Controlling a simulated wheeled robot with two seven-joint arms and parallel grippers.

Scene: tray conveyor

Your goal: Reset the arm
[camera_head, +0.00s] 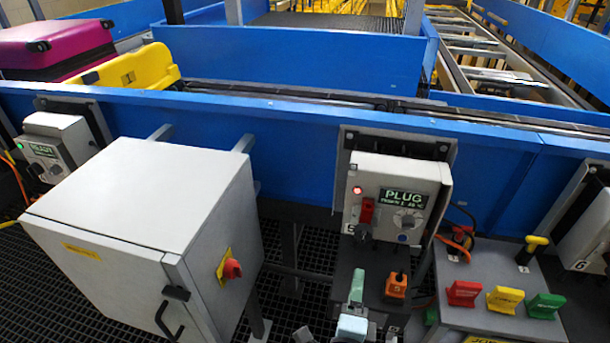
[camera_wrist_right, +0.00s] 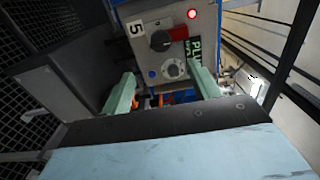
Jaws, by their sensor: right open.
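My right gripper (camera_head: 356,290) shows at the lower middle of the head view, with pale green fingers and a light blue body. In the right wrist view its two green fingers (camera_wrist_right: 163,85) stand apart, with no object held between them. It is in front of and below the grey control box (camera_head: 397,195), marked 5, which has a lit red lamp, a red switch, a knob and a display reading PLUG. The box also fills the upper middle of the right wrist view (camera_wrist_right: 160,60). My left gripper is not in view.
An orange plug-like piece (camera_head: 396,285) stands close to the right of my gripper. Red (camera_head: 463,293), yellow (camera_head: 504,299) and green (camera_head: 546,305) pieces sit on a grey stand. A large grey cabinet (camera_head: 130,220) is at left. The blue conveyor wall (camera_head: 300,140) runs behind.

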